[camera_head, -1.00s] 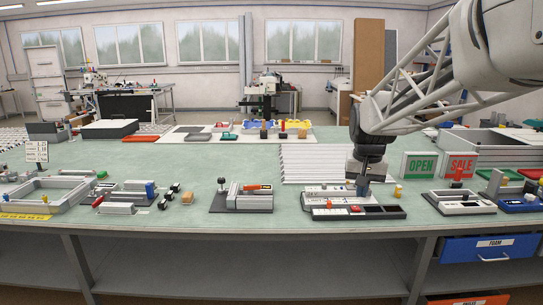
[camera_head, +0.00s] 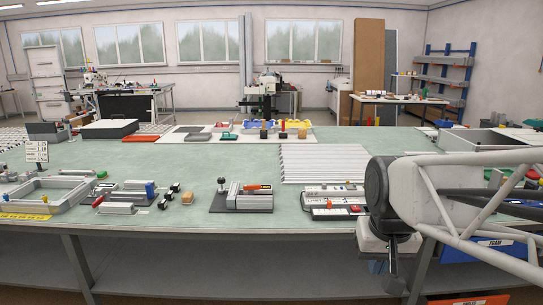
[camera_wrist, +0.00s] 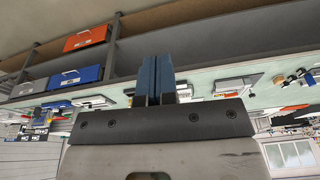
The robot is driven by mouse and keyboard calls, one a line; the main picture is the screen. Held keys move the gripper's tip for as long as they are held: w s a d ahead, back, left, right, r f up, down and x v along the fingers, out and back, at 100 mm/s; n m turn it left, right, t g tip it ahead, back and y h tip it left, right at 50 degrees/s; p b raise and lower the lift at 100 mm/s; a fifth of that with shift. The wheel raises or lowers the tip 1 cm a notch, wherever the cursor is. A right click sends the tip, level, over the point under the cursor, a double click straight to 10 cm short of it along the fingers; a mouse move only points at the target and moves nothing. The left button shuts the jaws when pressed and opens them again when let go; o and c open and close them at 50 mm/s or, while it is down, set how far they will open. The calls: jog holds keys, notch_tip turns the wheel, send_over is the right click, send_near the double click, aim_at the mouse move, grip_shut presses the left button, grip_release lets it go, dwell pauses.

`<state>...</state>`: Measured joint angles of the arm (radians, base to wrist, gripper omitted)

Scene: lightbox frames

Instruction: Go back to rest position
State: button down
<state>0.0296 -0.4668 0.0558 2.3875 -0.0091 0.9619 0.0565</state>
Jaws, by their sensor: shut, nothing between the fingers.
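My gripper (camera_head: 377,267) hangs in front of the table's front edge at the lower right of the head view, below the tabletop level in the picture. My arm reaches in from the right edge. In the wrist view the two blue fingers (camera_wrist: 157,70) are together, with nothing between them. The green workbench (camera_head: 240,185) lies behind the gripper, and the gripper appears apart from everything on it.
Blue (camera_wrist: 75,77) and orange (camera_wrist: 85,38) drawers show under the bench. The floor in front looks clear.

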jog(key=s+f, duration=0.4)
jog(key=s, duration=0.5)
jog(key=shift+a+n, duration=0.4)
jog(key=shift+a, duration=0.05)
